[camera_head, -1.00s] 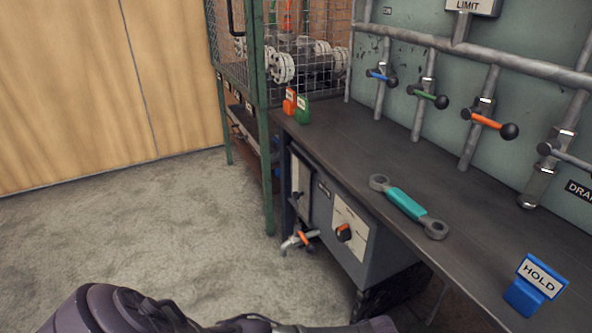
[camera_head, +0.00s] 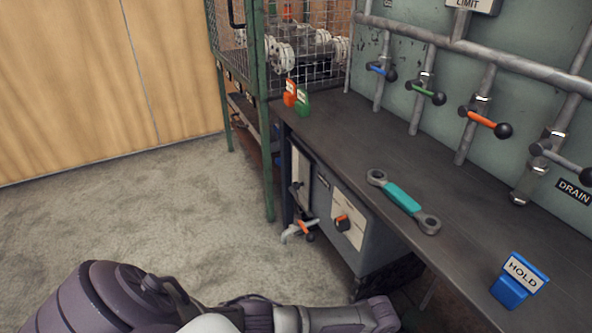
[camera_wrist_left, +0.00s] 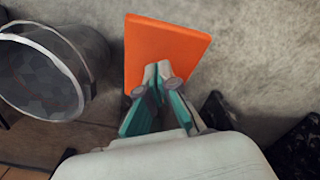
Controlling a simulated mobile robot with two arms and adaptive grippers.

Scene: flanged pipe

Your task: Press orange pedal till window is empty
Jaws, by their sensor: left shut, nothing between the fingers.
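The orange pedal (camera_wrist_left: 165,48) is a flat plate in the upper middle of the left wrist view. My left gripper (camera_wrist_left: 158,72) is shut and empty, with its fingertips overlapping the near part of the plate in the picture. I cannot tell for sure whether they touch it. The pedal is not visible in the head view, where only my left arm shows along the bottom. A grey box under the bench carries a narrow upright panel (camera_head: 299,184) that may be the window; its content is too small to read. My right gripper is not in view.
A metal bucket (camera_wrist_left: 92,45) stands left of the pedal. The bench (camera_head: 340,150) holds a teal-handled wrench (camera_head: 403,198), a blue HOLD tag (camera_head: 510,291), and orange (camera_head: 290,97) and green (camera_head: 303,104) tags. A small orange-handled tap (camera_head: 303,228) sticks out below. The floor at left is clear.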

